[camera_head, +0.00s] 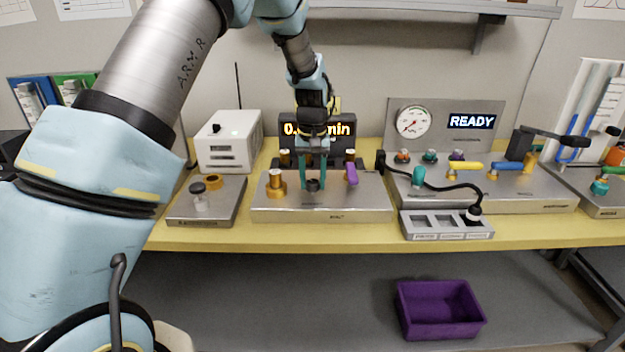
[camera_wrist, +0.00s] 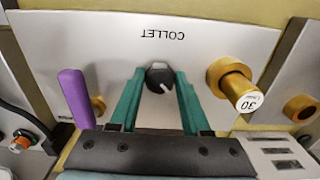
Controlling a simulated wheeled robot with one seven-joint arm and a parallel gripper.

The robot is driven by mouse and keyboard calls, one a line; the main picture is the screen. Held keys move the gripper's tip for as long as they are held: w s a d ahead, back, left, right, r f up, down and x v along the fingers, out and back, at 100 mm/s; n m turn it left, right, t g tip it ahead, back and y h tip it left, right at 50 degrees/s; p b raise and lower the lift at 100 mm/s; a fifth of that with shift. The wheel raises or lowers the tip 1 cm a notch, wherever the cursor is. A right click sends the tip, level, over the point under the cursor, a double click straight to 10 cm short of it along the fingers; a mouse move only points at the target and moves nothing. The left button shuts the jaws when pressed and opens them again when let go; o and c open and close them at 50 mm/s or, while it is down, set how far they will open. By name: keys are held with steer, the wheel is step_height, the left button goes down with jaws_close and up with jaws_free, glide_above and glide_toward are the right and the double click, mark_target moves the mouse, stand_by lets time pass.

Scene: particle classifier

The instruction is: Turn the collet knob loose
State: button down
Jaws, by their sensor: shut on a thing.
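The collet knob (camera_wrist: 159,76) is a small black knob with a white pointer mark. It stands on a light metal plate (camera_wrist: 200,55), beside the upside-down word COLLET in the wrist view. My gripper (camera_wrist: 160,84) has its two teal fingers on either side of the knob, shut on it. In the head view, my gripper (camera_head: 313,180) points down onto the metal box (camera_head: 335,208) in the middle of the bench, and the dark knob (camera_head: 313,185) shows between the fingertips. The exact finger contact is hard to see.
A brass post (camera_wrist: 232,83) with a white cap marked 30 stands on one side of the knob. A purple lever (camera_wrist: 76,97) stands on the other. A dark display (camera_head: 335,128) is behind. A purple bin (camera_head: 440,330) sits on the lower shelf.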

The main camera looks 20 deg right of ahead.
mark_target(313, 182)
steer(key=n, duration=0.4)
steer(key=shift+n+p, duration=0.3)
steer(key=shift+p, duration=0.05)
steer(key=shift+n+p, duration=0.4)
steer(key=shift+n, duration=1.6)
steer(key=shift+c, duration=1.8)
jaws_free()
steer(key=shift+d+r, duration=0.1)
step_height(313, 182, up, 11)
steer(key=b, duration=0.2)
steer(key=shift+f, duration=0.2)
